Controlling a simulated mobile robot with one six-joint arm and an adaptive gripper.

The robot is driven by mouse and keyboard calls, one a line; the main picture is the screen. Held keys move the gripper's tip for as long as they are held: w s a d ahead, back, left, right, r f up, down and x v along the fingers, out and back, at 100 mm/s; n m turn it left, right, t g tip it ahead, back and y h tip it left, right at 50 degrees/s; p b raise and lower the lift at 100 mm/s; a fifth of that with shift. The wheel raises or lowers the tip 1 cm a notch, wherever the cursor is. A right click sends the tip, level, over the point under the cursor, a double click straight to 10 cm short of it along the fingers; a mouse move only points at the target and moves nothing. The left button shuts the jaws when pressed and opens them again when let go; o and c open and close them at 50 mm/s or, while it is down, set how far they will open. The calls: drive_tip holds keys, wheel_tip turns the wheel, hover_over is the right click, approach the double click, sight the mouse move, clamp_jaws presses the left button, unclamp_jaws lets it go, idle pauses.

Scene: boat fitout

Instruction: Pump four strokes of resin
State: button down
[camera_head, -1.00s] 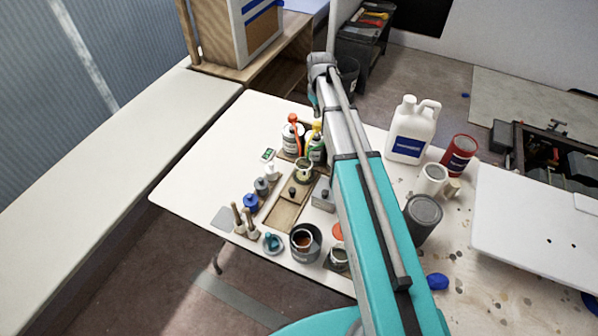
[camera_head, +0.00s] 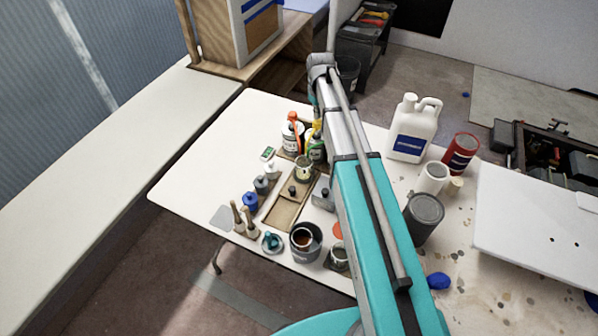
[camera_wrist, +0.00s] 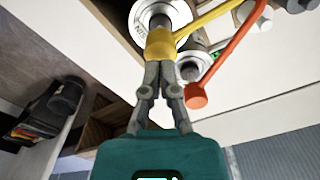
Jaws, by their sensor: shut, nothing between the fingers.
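In the wrist view, my gripper (camera_wrist: 158,68) is shut and empty, its fingertips at the yellow pump head (camera_wrist: 160,43). I cannot tell if they press on it. The yellow pump sits on a can with a white label (camera_wrist: 150,12), and its spout runs to the upper right. An orange-red pump (camera_wrist: 197,95) stands beside it on another container. A small cup (camera_head: 303,172) stands in front of the pumps. My arm hides most of my gripper there.
A wooden tray (camera_head: 281,212), small bottles (camera_head: 251,201), brushes (camera_head: 238,215) and a dark pot (camera_head: 304,254) stand nearby on the white table (camera_head: 200,170). A white jug (camera_head: 412,135) and red can (camera_head: 459,157) stand right of my arm. The table's left part is clear.

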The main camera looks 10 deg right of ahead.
sight(317, 122)
drive_tip(key=shift+f+b, duration=1.85)
drive_tip(key=shift+f, duration=0.05)
drive_tip(key=shift+r, duration=0.2)
drive_tip(key=shift+r+p, duration=2.4)
drive_tip(key=shift+p, duration=0.25)
drive_tip(key=shift+f+b, duration=2.45)
drive_tip(key=shift+b, duration=0.05)
drive_tip(key=shift+r+p, duration=2.45)
